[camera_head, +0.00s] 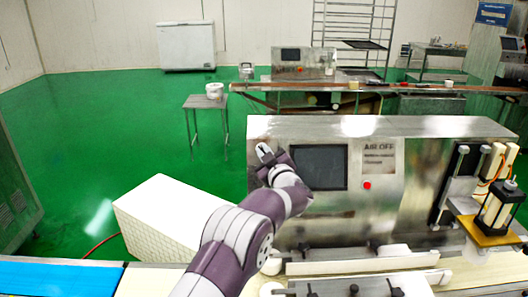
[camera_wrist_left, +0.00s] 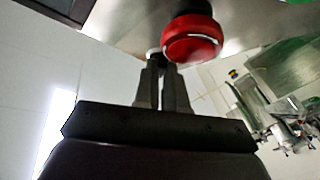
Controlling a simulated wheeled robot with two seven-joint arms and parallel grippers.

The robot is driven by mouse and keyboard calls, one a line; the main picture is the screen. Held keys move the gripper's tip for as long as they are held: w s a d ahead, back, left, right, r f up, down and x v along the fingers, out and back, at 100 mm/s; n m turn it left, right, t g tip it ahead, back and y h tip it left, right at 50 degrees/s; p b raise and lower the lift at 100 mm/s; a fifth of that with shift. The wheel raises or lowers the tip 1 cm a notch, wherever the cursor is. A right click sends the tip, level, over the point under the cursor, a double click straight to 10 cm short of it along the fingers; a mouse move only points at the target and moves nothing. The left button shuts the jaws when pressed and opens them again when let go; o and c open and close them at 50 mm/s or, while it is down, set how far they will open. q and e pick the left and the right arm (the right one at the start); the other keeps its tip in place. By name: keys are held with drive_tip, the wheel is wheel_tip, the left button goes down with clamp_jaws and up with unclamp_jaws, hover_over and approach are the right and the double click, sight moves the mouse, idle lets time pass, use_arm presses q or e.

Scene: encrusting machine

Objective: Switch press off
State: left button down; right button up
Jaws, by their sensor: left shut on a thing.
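The press machine (camera_head: 440,128) is a steel cabinet with a dark screen and a sign reading "AIR OFF". My left gripper (camera_head: 265,152) is at its front face, left of the screen. In the left wrist view the gripper's fingers (camera_wrist_left: 163,62) are close together, shut on a small pale switch (camera_wrist_left: 153,53) that is mostly hidden. A large red knob (camera_wrist_left: 192,40) is just beside and above the fingertips; I cannot tell if they touch it. Another red button (camera_head: 367,185) sits right of the screen. My right gripper is not in view.
A white crate (camera_head: 160,212) stands left of the machine. A blue belt (camera_head: 60,276) runs at the lower left. A pneumatic unit on a yellow plate (camera_head: 490,232) stands at the right. A small table (camera_head: 205,102) and open green floor lie behind.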

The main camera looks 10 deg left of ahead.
use_arm(q)
drive_tip(key=shift+w+r+n+g+y+p, duration=0.1)
drive_tip(key=shift+r+n+g+y+p, duration=0.2)
drive_tip(key=shift+n, duration=0.4)
drive_tip(key=shift+r+n+g+y+p, duration=0.2)
drive_tip(key=shift+r+n+g+p, duration=0.1)
drive_tip(key=shift+n, duration=0.4)
drive_tip(key=c, duration=1.2)
unclamp_jaws()
drive_tip(key=shift+f, duration=0.2)
drive_tip(key=shift+s+d+f, duration=0.15)
drive_tip(key=shift+s, duration=0.1)
drive_tip(key=b+v, duration=0.3)
drive_tip(key=v, duration=0.9)
drive_tip(key=shift+r+b, duration=0.25)
drive_tip(key=shift+b, duration=0.05)
drive_tip(key=shift+s, duration=0.15)
